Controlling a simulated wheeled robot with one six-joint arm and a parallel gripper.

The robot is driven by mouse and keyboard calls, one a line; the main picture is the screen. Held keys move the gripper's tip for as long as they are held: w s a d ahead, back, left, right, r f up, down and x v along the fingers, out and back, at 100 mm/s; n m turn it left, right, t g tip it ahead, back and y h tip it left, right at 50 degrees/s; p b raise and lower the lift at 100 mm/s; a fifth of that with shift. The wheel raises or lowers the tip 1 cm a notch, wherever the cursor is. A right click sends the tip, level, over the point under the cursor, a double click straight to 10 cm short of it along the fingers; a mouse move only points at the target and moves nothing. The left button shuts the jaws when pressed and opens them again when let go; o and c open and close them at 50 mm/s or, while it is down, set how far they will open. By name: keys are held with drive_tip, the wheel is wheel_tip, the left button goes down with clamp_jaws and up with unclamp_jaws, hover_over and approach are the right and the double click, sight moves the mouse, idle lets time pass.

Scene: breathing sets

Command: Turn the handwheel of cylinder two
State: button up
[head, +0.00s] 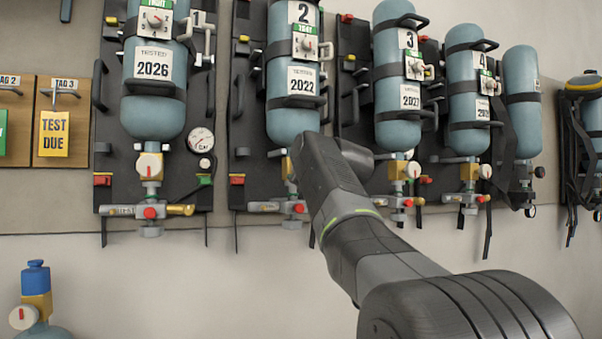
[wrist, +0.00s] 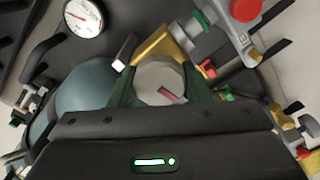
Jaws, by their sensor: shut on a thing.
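Cylinder two (head: 292,118) is a blue-grey bottle with a "2" label and a "TESTED 2022" tag, hanging valve-down on a dark backboard. Its handwheel (wrist: 150,74) is a pale grey knob with a red mark, seen end-on in the wrist view beside the brass valve body (wrist: 158,46). My gripper (wrist: 161,84) has its two dark green fingers on opposite sides of the handwheel, shut on it. In the head view my arm hides the handwheel and most of the gripper.
Cylinder one (head: 155,110) with a gauge (head: 201,140) hangs to the left, and cylinder three (head: 399,125) to the right. Cylinder four (head: 467,105) is further right. A loose strap (head: 236,232) dangles below. The lower wall is mostly clear.

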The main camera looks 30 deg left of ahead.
drive_tip(key=n, duration=0.3)
drive_tip(key=n+b, duration=0.1)
drive_tip(key=shift+f+n, duration=0.25)
drive_tip(key=shift+n, duration=0.05)
drive_tip(key=n, duration=0.3)
drive_tip(key=shift+n+b, duration=0.3)
drive_tip(key=shift+b, duration=0.1)
drive_tip(key=n, duration=0.4)
drive_tip(key=shift+b, duration=0.4)
drive_tip(key=shift+n, duration=2.2)
drive_tip(key=o, duration=1)
drive_tip(key=shift+d, duration=0.1)
